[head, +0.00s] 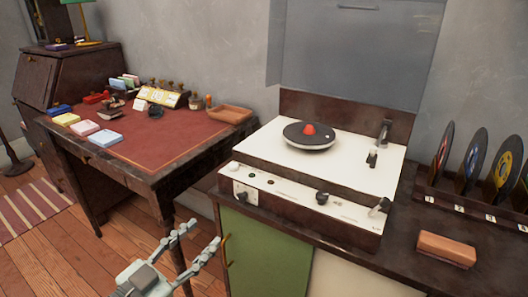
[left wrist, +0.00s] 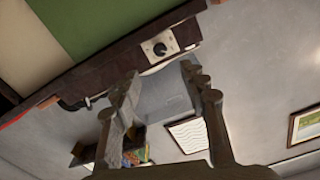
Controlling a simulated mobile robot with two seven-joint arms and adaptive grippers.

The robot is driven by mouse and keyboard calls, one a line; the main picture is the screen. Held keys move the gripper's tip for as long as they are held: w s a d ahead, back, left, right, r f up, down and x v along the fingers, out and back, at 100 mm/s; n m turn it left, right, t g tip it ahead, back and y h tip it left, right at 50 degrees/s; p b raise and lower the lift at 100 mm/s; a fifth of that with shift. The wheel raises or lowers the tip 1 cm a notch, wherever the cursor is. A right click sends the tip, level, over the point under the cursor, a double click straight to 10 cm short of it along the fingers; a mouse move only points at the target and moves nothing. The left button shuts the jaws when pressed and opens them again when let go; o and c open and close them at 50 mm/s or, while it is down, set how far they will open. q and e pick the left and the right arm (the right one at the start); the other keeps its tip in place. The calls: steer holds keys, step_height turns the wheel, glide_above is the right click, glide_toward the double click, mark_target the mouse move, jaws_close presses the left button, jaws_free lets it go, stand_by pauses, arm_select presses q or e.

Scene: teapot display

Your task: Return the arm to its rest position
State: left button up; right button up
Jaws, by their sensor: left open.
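My left gripper (head: 196,242) is low in the head view, in front of the gap between the desk and the green cabinet. Its two fingers are apart with nothing between them. In the left wrist view the same open fingers (left wrist: 160,85) show, with the cabinet edge and grey wall beyond. My right gripper is in neither view.
A record player (head: 300,190) stands on the green-doored cabinet (head: 265,255), close to my left gripper. A red-topped desk (head: 160,140) holds several small items. Records (head: 445,150) stand in a rack at right, near a brown block (head: 446,249). Wooden floor shows at lower left.

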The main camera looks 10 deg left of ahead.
arm_select(q)
steer(key=s+a+f+n+g+y, duration=0.1)
steer(key=a+f+n+g+y, duration=0.15)
steer(key=f, duration=0.85)
steer(key=s+a+f+n+g+y, duration=0.1)
steer(key=a+f+g+y, duration=0.25)
steer(key=f, duration=0.85)
steer(key=s+f+n+g+y, duration=0.1)
steer(key=s+f+g, duration=0.7)
steer(key=s+f, duration=0.5)
step_height(320, 180, down, 5)
steer(key=shift+s+d+r, duration=0.1)
steer(key=shift+s+d, duration=0.1)
steer(key=shift+n, duration=0.25)
steer(key=shift+c, duration=0.2)
